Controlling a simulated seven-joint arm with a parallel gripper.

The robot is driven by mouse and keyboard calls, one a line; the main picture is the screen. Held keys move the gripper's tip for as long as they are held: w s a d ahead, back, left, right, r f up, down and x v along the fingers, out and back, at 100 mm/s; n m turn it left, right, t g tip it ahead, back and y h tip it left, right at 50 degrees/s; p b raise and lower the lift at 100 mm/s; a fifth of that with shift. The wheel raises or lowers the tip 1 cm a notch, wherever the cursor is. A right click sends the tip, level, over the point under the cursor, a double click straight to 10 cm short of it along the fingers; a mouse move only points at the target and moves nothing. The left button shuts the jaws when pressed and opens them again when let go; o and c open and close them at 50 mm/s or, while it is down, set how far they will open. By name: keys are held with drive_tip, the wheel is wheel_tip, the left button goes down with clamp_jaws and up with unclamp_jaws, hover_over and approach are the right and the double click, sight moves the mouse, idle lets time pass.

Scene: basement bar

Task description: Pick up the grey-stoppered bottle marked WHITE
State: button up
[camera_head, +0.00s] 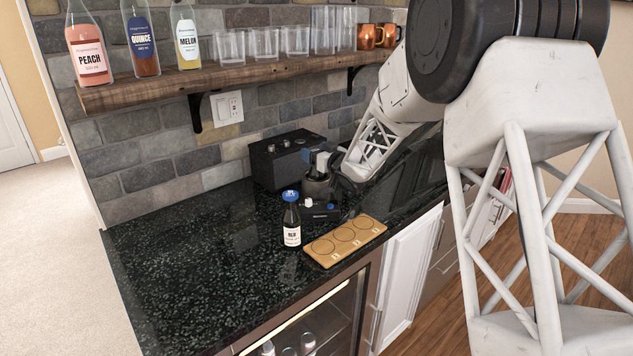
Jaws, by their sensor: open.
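My gripper (319,207) is a small dark shape low over the black counter, near the black box. It is open, and nothing shows clearly held in it. I cannot make out a grey-stoppered bottle marked WHITE; my arm and gripper cover part of the counter there. A small dark bottle (291,221) with a blue cap and a white label stands upright just in front and left of my gripper. Its label is too small to read surely.
A wooden board (320,256) with three ring marks lies at the counter's front edge. A black box (287,158) stands against the brick wall. The shelf (215,78) above carries bottles marked PEACH, QUINCE and MELON, glasses and copper mugs. The counter's left part (190,265) is clear.

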drive_tip(key=shift+c, duration=0.5)
clamp_jaws()
drive_tip(key=shift+r, duration=0.1)
wheel_tip(320, 180, up, 18)
idle(0.9)
idle(0.5)
